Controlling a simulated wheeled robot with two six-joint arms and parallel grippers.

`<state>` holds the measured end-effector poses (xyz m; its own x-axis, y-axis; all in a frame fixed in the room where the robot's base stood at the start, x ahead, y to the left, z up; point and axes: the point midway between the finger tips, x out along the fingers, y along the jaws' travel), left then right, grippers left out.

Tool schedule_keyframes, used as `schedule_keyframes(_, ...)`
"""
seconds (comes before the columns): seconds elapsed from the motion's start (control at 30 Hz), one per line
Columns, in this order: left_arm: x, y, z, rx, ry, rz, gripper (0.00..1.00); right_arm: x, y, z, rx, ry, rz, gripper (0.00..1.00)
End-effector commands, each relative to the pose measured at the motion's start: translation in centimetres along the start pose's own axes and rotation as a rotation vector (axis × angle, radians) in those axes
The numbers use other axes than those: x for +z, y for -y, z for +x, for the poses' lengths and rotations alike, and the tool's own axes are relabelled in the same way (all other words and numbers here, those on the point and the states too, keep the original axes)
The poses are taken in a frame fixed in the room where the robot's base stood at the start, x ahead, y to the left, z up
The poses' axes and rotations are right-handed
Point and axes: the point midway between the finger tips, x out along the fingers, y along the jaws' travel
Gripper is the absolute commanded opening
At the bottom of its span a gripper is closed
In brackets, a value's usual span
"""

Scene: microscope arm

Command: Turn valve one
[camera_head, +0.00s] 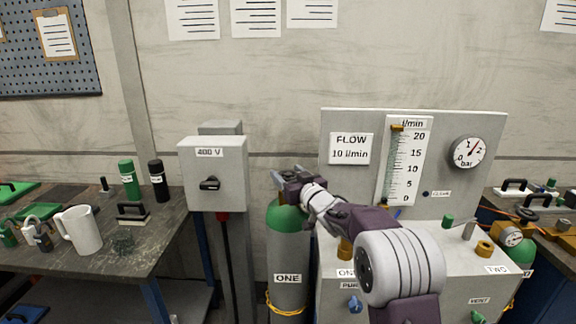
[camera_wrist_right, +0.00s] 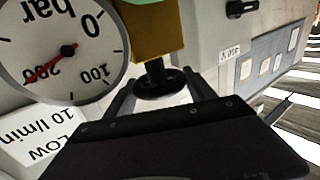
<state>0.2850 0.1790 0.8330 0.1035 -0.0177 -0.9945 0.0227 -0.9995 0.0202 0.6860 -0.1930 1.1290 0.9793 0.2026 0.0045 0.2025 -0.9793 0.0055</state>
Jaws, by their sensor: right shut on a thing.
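A green-topped grey cylinder labelled ONE (camera_head: 287,245) stands left of the flow panel, held by a yellow chain. Its valve top is mostly hidden behind my right gripper (camera_head: 284,178) in the head view. In the right wrist view, the valve's round black handwheel (camera_wrist_right: 158,87) sits on a brass body (camera_wrist_right: 157,35), between the two fingers of my right gripper (camera_wrist_right: 160,92). The gripper is shut on the handwheel. A round gauge (camera_wrist_right: 60,45) beside the valve has its red needle near 200 bar. My left gripper is not in view.
A flow panel (camera_head: 345,190) with a flow tube (camera_head: 407,160) and a bar gauge (camera_head: 468,151) stands to the right. A grey 400 V switch box (camera_head: 213,172) is just left of the cylinder. Workbenches with a white mug (camera_head: 80,231) and tools flank both sides.

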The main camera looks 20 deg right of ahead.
Motion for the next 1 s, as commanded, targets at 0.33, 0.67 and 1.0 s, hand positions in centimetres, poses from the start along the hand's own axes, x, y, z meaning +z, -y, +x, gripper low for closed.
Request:
schedule_keyframes(0.33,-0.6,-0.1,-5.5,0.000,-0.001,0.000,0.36,-0.2,0.0,0.0,-0.270,-0.007,0.004,0.23)
schedule_keyframes(0.67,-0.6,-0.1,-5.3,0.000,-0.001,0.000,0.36,-0.3,0.1,-0.1,-0.316,-0.001,0.004,0.23)
schedule_keyframes(1.0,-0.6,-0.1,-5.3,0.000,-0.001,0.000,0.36,-0.2,0.1,-0.1,-0.315,0.001,0.004,0.86)
